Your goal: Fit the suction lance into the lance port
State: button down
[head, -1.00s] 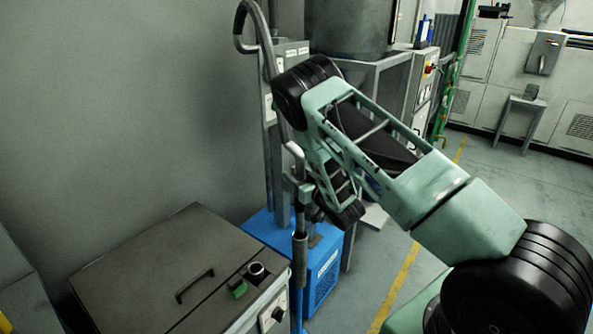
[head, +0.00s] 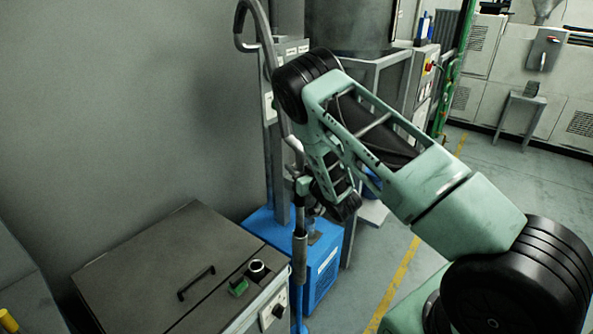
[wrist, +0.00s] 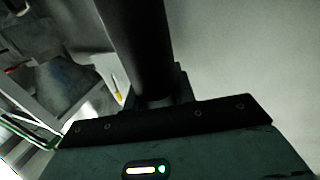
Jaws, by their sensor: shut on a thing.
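In the wrist view the lance shows as a dark tube (wrist: 140,45) rising from my gripper (wrist: 158,100). The lance port (head: 257,268) is a small round collar on the lid of the grey cabinet, left of the lance and apart from it.
The grey cabinet (head: 150,262) has a black bar handle (head: 196,284), a green block (head: 238,287) beside the port and a knob on its side. A blue unit (head: 322,272) stands behind the lance. A dark drum on a frame stands further back. Floor at right is open.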

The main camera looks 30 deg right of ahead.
notch_tip(320, 180, up, 30)
jog(key=p, duration=1.5)
jog(key=shift+f, duration=0.25)
dwell(0.3)
jog(key=s+a+n+g+y+b, duration=0.1)
jog(key=s+a+n+y+b, duration=0.1)
jog(key=a, duration=0.8)
jog(key=s+a+n+g+y+b, duration=0.1)
jog(key=s+a+n+y+b, duration=0.1)
jog(key=a+n+y+b, duration=0.2)
jog(key=a+y, duration=0.3)
jog(key=a, duration=0.3)
jog(key=shift+s+r+g, duration=0.35)
jog(key=shift+r+g, duration=0.05)
jog(key=shift+a+f+b, duration=0.1)
jog(key=shift+f+b, duration=0.05)
jog(key=shift+b, duration=0.3)
notch_tip(320, 180, down, 4)
jog(key=b, duration=0.3)
jog(key=shift+r+b, duration=0.25)
jog(key=shift+b, duration=0.15)
